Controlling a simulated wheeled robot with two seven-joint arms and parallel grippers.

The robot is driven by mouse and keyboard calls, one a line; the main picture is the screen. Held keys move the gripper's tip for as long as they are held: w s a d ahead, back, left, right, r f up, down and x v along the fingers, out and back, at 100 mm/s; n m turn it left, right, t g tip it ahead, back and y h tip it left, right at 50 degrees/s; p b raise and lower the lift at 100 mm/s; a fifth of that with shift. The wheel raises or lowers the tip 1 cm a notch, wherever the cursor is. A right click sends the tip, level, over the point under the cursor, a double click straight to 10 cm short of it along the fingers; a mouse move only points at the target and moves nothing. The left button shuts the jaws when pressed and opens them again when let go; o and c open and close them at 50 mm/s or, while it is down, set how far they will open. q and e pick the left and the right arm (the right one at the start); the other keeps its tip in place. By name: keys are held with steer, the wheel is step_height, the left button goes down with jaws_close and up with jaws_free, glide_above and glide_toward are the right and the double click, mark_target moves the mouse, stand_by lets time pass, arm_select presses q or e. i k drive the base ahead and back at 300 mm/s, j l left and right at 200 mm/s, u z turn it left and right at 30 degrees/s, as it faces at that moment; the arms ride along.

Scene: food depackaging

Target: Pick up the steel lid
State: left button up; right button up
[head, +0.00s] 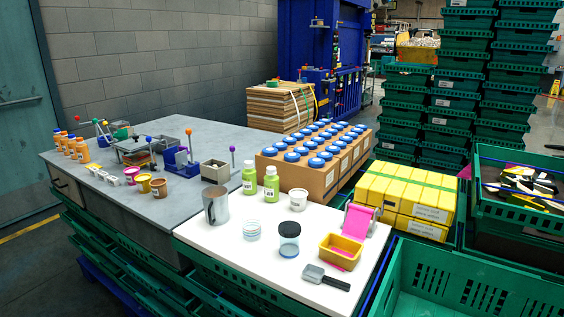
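I cannot make out the steel lid for certain. A grey metal container (133,157) with a flat top piece stands among small items on the grey table at the left; whether that piece is a lid is too small to tell. A steel jug (216,207) stands upright on the left part of the white table. A dark-banded clear jar (289,240) and a white tub (298,200) stand to its right. Neither of my grippers shows in this view.
Green bottles (271,184) stand at the white table's back edge. A yellow tray (340,252) and a dark-handled scraper (326,278) lie at its right. Orange bottles (82,150) line the grey table (245,137). A green crate (470,285) stands at the front right.

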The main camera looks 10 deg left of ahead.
mark_target(136, 142)
steer(key=i+j+z, duration=0.15)
steer(key=j, duration=0.85)
steer(key=i+j+z, duration=0.2)
steer(key=j, duration=0.85)
steer(key=i+j+z, duration=0.15)
steer(key=j, duration=0.9)
steer(key=i+j+z, duration=0.15)
steer(key=j, duration=0.9)
steer(key=i+j, duration=0.1)
steer(key=j, duration=0.7)
steer(key=i+j, duration=0.15)
steer(key=j, duration=0.25)
steer(key=z, duration=0.05)
